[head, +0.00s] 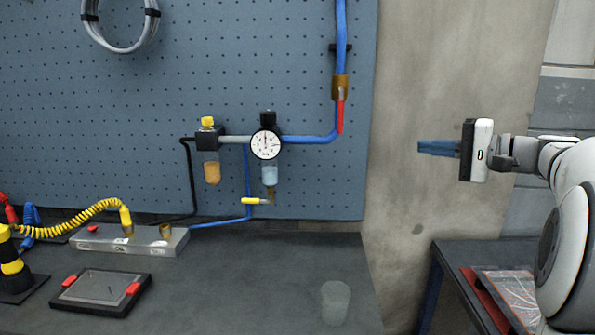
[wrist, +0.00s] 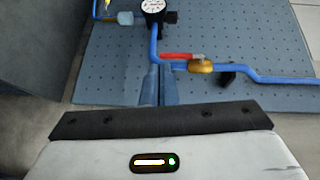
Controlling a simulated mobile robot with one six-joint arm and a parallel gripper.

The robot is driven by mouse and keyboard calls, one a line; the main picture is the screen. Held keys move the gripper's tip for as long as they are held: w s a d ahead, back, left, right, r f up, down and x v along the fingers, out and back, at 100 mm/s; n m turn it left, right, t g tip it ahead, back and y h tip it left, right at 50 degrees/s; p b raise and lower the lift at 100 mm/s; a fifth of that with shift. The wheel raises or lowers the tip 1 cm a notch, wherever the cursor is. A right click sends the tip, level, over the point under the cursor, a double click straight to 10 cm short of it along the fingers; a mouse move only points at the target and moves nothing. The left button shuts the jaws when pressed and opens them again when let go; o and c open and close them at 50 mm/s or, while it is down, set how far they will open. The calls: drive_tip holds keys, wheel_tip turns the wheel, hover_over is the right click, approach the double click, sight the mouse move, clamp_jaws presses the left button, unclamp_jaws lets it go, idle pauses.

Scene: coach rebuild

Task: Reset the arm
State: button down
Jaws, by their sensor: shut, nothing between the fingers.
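My gripper (head: 422,147) is at the right in the head view, held level in the air in front of the bare concrete wall. Its blue fingers point left, toward the pegboard, and are together with nothing between them. In the wrist view the two blue fingertips (wrist: 158,72) show close together at the middle, below the blue pipe and the gauge. The gripper touches nothing in the head view. My arm reaches in from the right edge.
A blue pegboard (head: 300,60) carries a round gauge (head: 265,144), a blue pipe (head: 310,139) and a red-handled valve (head: 340,116). The dark bench (head: 250,290) below bears a metal block (head: 130,240), a framed tray (head: 100,288) and a clear cup (head: 335,302). A side table (head: 455,262) stands right.

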drive_tip(key=s+a+f+n+g+h, duration=0.1)
drive_tip(key=s+a+f+g+h, duration=0.2)
drive_tip(key=s+a+f, duration=0.4)
drive_tip(key=s+a+f+g+h, duration=0.35)
drive_tip(key=a+f, duration=0.25)
drive_tip(key=f, duration=0.3)
drive_tip(key=s+d+f+n+g+h+p, duration=0.1)
drive_tip(key=s+f+n+h, duration=0.4)
drive_tip(key=s+f, duration=0.7)
drive_tip(key=s+h, duration=0.2)
drive_tip(key=s, duration=0.1)
drive_tip(key=shift+f+n, duration=0.25)
drive_tip(key=shift+n, duration=0.15)
